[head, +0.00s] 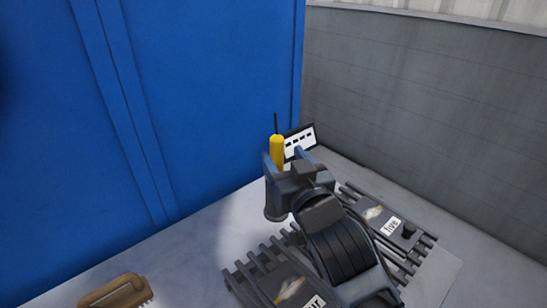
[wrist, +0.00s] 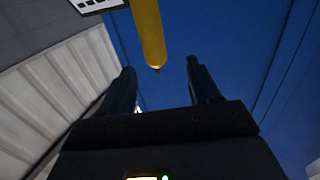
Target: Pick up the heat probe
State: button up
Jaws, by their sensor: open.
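The heat probe (head: 277,149) has a yellow handle and a thin dark rod pointing up. It stands upright near the blue wall in the head view, just beyond my gripper (head: 284,157). In the wrist view the yellow handle of the probe (wrist: 150,35) hangs in from the top edge, ahead of and roughly between the two fingers of my gripper (wrist: 165,78). The fingers are apart and nothing is between them. The lower part of the probe is partly hidden by my gripper in the head view.
A white card with dark marks (head: 299,140) stands behind the probe. Two dark slatted units, one labelled "live" (head: 392,227), lie on the grey surface by my arm. A brown brush (head: 115,292) lies at the lower left. The blue wall (head: 200,100) and grey wall (head: 420,100) close the back.

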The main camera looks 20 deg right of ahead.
aim_at(279, 147)
jog(key=w, duration=0.2)
jog(key=w+p, duration=0.1)
jog(key=w, duration=0.1)
jog(key=w+d+p, duration=0.1)
jog(key=w, duration=0.1)
jog(key=shift+w+d+f, duration=0.1)
jog(key=shift+w+f, duration=0.1)
jog(key=shift+w, duration=0.15)
grip_shut()
dwell(0.3)
